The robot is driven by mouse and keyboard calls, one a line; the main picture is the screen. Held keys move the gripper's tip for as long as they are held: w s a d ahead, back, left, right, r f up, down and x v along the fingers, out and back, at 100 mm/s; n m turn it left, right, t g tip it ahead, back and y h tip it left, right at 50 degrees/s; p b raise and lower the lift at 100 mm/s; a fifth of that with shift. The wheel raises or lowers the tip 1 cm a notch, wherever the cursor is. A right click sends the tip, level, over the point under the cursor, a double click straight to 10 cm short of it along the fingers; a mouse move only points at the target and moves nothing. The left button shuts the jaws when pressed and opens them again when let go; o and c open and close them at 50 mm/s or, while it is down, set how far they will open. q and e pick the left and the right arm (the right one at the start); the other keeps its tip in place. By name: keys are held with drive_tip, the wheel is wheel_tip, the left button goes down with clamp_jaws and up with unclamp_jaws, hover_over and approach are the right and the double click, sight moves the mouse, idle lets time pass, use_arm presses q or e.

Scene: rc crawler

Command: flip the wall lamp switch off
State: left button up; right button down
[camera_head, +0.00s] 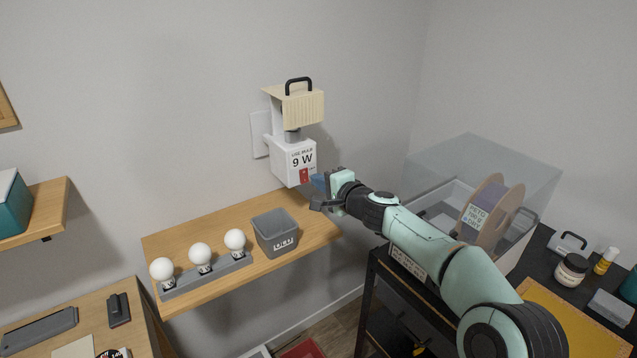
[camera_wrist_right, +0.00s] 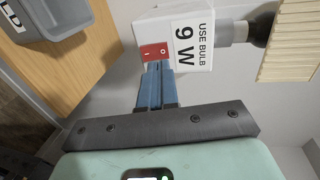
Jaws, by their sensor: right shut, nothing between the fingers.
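The wall lamp (camera_head: 288,158) has a white box body marked "USE BULB 9 W" and a cream shade (camera_head: 303,108) with a black handle. Its red switch (camera_head: 304,175) sits low on the box's front; it shows in the right wrist view (camera_wrist_right: 153,52) with "I" and "O" marks. My right gripper (camera_head: 317,182) is shut and empty, its blue fingertips (camera_wrist_right: 158,68) right at the switch's edge. I cannot tell whether they touch it. The lamp box also shows in the right wrist view (camera_wrist_right: 190,40). My left gripper is not in view.
Below the lamp, a wooden shelf (camera_head: 205,222) holds a grey bin (camera_head: 275,236) and a grey rack with several white bulbs (camera_head: 200,255). A clear-lidded box with a spool (camera_head: 487,207) stands on the dark bench to the right, close to my right arm.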

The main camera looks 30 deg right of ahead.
drive_tip(key=s+r, duration=0.4)
drive_tip(key=s, duration=0.4)
drive_tip(key=shift+s+d+b, duration=0.3)
drive_tip(key=shift+d+b, duration=0.05)
drive_tip(key=shift+d, duration=0.05)
drive_tip(key=shift+r, duration=0.1)
